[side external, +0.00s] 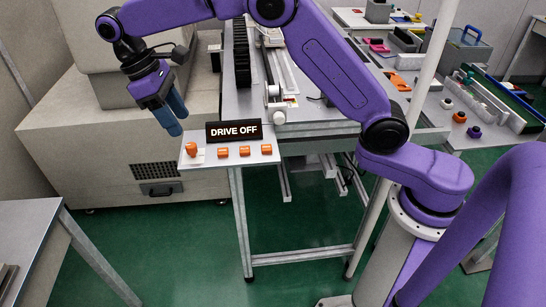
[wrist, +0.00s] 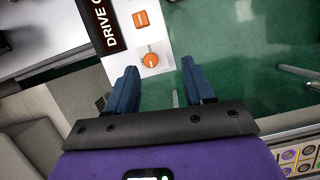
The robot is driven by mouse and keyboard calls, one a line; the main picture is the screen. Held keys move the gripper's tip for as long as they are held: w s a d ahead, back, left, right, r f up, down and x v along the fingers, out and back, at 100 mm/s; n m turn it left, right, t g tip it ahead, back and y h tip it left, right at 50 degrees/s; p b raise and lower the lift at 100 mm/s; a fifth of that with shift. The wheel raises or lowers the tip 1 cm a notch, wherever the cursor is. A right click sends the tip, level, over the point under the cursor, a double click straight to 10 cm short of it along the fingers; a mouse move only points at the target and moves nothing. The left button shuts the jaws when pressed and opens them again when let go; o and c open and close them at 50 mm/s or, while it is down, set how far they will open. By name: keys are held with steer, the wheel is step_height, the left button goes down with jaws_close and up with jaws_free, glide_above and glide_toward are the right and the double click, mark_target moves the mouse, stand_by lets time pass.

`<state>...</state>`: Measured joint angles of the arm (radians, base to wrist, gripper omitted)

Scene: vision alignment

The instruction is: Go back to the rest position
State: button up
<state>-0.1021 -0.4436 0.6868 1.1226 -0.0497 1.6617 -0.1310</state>
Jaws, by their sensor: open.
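My gripper (side external: 178,122) is at the left of the side external view, its blue fingers pointing down, above and to the left of a white control panel (side external: 212,160). In the wrist view my gripper (wrist: 158,72) has its two fingers wide apart with nothing between them. An orange knob (side external: 191,149) stands at the panel's left end; in the wrist view the knob (wrist: 151,60) appears just beyond the fingertips, and no contact shows. Several orange buttons (side external: 245,151) line up to its right. A black sign (side external: 234,131) behind them reads "DRIVE OFF".
A large beige machine (side external: 100,150) stands behind and left of my gripper. A linear rail (side external: 287,70) runs behind the panel. A bench (side external: 480,110) with coloured parts is at the right. A grey table (side external: 30,225) is at the front left. Green floor (side external: 160,250) lies open between.

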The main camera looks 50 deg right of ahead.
steer(key=s+d+f+n+t+y, duration=0.1)
steer(key=s+d, duration=0.4)
steer(key=s, duration=0.5)
steer(key=s+d+f+n+t+y, duration=0.1)
steer(key=s+d+n, duration=0.1)
steer(key=s+d, duration=0.4)
steer(key=s+d+f+n+t, duration=0.1)
steer(key=s+d, duration=0.4)
steer(key=s, duration=1.1)
steer(key=shift+s+d+n+y, duration=0.2)
steer(key=shift+s+n+y, duration=0.05)
steer(key=shift+n+y, duration=0.15)
